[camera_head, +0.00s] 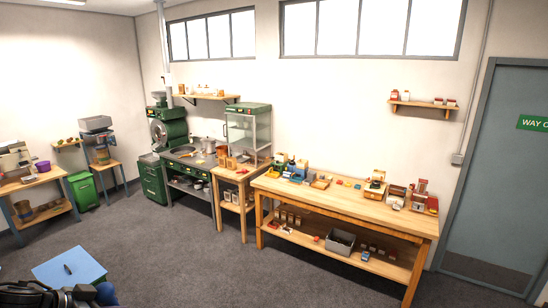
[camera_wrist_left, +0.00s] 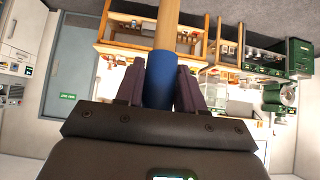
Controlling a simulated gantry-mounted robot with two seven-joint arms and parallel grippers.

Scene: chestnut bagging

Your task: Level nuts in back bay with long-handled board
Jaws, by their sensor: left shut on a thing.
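My left gripper (camera_wrist_left: 160,78) is shut on the blue grip (camera_wrist_left: 160,95) of a long-handled tool in the left wrist view. A pale wooden shaft (camera_wrist_left: 168,25) runs from the grip out of the top of that view, so the board end is hidden. In the head view, a dark piece of my arm shows at the bottom left, but the gripper's fingers cannot be made out. The nuts and the back bay cannot be told apart in either view. My right gripper is in neither view.
A long wooden bench (camera_head: 335,200) with small goods stands along the back wall. Left of it are a glass-sided green cabinet (camera_head: 248,130) and a green roasting machine (camera_head: 168,130). A blue-topped stand (camera_head: 70,268) is at the lower left. The grey floor (camera_head: 190,260) is open.

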